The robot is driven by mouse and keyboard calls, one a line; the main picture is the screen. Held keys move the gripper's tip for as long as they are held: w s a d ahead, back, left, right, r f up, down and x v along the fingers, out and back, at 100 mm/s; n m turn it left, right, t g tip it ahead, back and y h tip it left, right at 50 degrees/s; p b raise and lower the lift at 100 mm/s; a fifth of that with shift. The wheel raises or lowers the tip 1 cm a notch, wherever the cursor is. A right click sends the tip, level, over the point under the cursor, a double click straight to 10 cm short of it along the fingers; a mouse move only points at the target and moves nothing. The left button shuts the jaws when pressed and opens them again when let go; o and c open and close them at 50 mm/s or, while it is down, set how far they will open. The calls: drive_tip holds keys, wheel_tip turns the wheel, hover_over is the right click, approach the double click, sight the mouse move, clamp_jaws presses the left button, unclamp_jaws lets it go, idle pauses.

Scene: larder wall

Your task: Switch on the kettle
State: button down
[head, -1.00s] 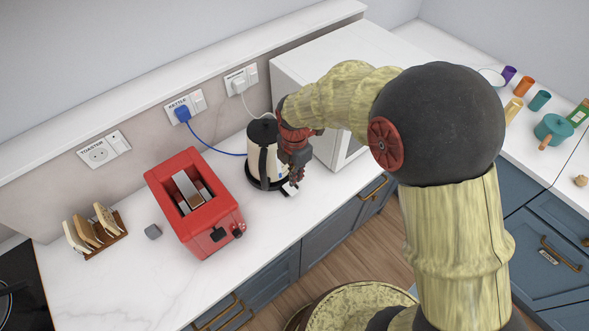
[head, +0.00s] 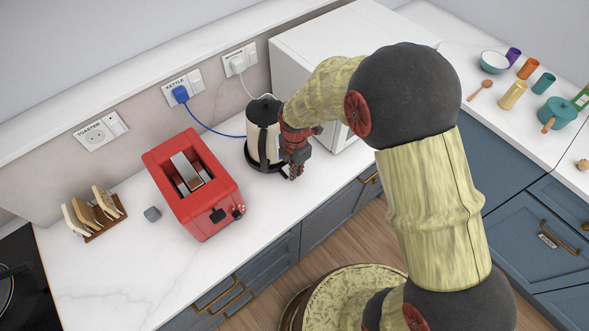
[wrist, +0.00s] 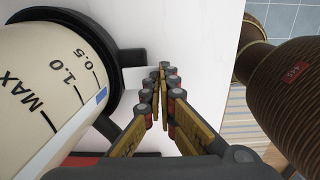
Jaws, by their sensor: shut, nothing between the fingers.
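The cream and black kettle (head: 262,145) stands upright on its black base on the white worktop. In the wrist view its cream side (wrist: 50,95) with level marks fills the left. A pale flat tab (wrist: 136,79) juts out from the kettle's dark foot, beside my fingertips. I cannot tell whether they touch it or whether it is up or down. My gripper (head: 293,174) points down at the kettle's front right side, shut and empty. Its fingertips (wrist: 160,72) meet in the wrist view. The kettle's blue plug (head: 181,93) sits in the socket labelled KETTLE.
A red toaster (head: 193,185) stands left of the kettle, with a toast rack (head: 95,215) farther left. A white microwave (head: 345,55) is close behind my gripper on the right. The worktop's front edge lies just in front of the gripper. Cups and a teal pot (head: 558,113) stand far right.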

drive_tip(key=shift+s+f, duration=0.1)
drive_tip(key=shift+f, duration=0.1)
drive_tip(key=shift+r, duration=0.1)
drive_tip(key=shift+r+p, duration=0.7)
drive_tip(key=shift+r, duration=0.05)
